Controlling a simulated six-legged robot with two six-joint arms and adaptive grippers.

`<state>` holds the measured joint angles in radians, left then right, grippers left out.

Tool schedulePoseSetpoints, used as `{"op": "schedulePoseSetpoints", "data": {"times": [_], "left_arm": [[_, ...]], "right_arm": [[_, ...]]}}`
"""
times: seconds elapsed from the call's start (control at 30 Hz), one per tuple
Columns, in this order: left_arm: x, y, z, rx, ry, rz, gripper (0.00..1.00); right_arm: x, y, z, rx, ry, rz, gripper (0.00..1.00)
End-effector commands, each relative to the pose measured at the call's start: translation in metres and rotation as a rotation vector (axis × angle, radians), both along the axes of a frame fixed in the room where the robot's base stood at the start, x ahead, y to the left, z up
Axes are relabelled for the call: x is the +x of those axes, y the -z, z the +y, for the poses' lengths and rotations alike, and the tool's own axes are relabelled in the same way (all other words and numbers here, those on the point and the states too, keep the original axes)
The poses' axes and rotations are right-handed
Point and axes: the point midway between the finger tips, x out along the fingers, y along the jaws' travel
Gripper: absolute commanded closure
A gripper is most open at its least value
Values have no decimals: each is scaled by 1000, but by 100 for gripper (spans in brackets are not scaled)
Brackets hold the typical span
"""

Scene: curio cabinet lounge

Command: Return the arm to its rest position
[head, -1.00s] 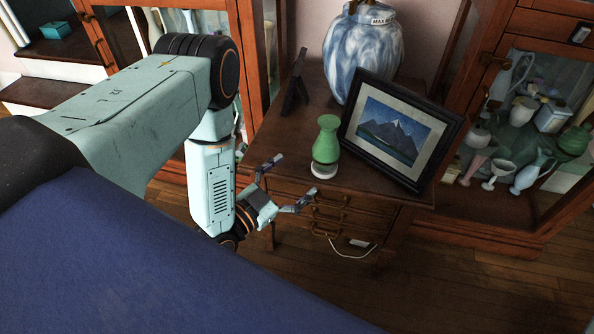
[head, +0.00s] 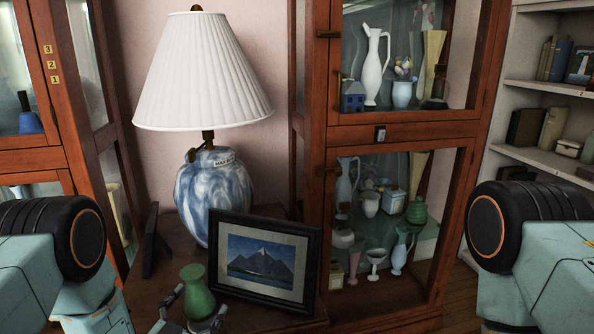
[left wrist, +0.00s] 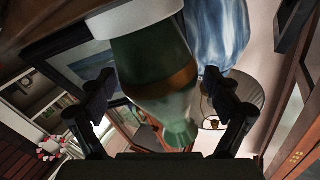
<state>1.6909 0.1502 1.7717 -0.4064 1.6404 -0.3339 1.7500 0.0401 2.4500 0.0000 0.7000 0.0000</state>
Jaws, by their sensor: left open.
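My left gripper (head: 196,309) is low in the head view, its body cut off by the bottom edge. It is open and empty. A green vase (head: 196,287) stands upright on the wooden desk (head: 258,318), just behind the fingertips. In the left wrist view the vase (left wrist: 165,82) and its pale base (left wrist: 140,22) appear inverted between the two open fingers (left wrist: 158,88), with gaps on both sides. I cannot tell how deep the vase sits between them. My right arm shows at the right edge; its gripper is out of view.
A framed mountain picture (head: 262,262) leans beside the vase. A blue-white lamp (head: 213,190) with a pleated shade stands behind, with a dark frame (head: 150,240) to its left. A glass cabinet (head: 388,128) with several ornaments stands right of the desk; another cabinet (head: 55,105) is left.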

Motion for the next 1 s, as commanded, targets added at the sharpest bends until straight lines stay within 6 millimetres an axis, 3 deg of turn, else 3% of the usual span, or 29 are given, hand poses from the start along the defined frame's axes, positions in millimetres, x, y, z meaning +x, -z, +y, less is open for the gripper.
{"op": "schedulePoseSetpoints", "data": {"times": [0.03, 0.2, 0.4, 0.73, 0.9, 1.0], "left_arm": [[4, 6, -2, 1, 1, 1, 10], [2, -16, 0, 0, 0, 1, 10], [2, -21, 0, 0, 0, 1, 10], [2, -17, 0, 0, -1, 2, 10], [1, 3, -1, 1, 0, 2, 10], [-16, -1, 5, 1, -4, 6, 10]], "right_arm": [[0, 7, 0, 0, 0, 0, 60], [0, -8, 0, 0, 0, -1, 60], [0, -10, 0, 0, 0, 0, 60], [0, -7, 0, 0, 0, 0, 60], [0, 3, 0, 0, 0, 0, 60], [-1, -8, 0, 0, 0, 1, 60]]}}
